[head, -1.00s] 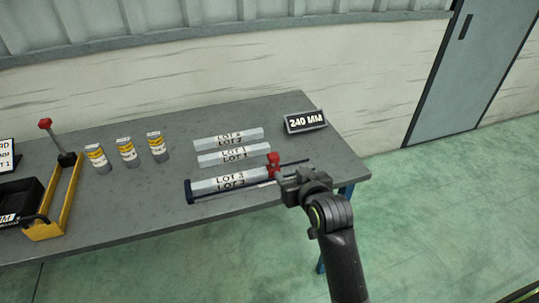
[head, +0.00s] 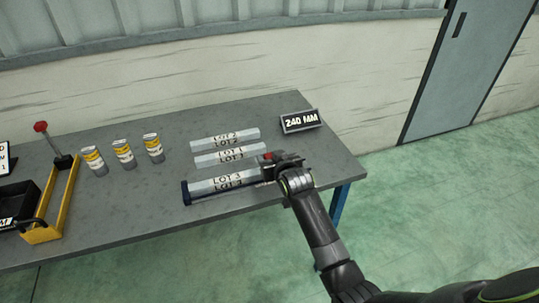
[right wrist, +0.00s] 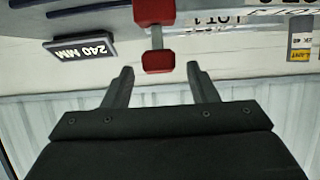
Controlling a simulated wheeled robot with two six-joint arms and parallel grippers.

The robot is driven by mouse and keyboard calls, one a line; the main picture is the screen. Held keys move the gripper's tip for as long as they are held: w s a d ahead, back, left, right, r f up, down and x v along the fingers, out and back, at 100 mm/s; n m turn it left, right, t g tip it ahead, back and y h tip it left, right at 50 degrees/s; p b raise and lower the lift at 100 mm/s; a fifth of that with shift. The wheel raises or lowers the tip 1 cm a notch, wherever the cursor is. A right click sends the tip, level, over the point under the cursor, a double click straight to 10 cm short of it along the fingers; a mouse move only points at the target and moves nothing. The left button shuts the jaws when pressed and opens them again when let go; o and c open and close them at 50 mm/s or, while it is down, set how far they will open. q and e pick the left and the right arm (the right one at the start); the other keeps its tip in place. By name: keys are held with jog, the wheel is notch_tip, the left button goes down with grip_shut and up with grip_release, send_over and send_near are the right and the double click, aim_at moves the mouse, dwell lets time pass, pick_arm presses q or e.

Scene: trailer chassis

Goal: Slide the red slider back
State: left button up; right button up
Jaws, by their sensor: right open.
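The red slider (head: 267,157) sits on the rail at the right end of the "LOT 3" bar (head: 222,183). In the right wrist view the red slider (right wrist: 157,62) shows as red blocks joined by a grey stem. Its near block is between and just ahead of my right gripper's spread fingertips. My right gripper (head: 279,160) is beside the slider and partly hides it and the rail. It is open, with gaps on both sides of the red block in the right wrist view (right wrist: 160,72). My left gripper is not in view.
The "LOT 1" (head: 230,155) and "LOT 2" (head: 225,138) bars lie behind the rail. A "240 MM" sign (head: 300,121) stands at the back right. Several yellow-labelled cans (head: 122,152) and a yellow-sided holder (head: 58,203) are to the left on the grey table (head: 110,220).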

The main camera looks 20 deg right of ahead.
jog(key=shift+x, duration=1.25)
jog(key=shift+c, duration=0.2)
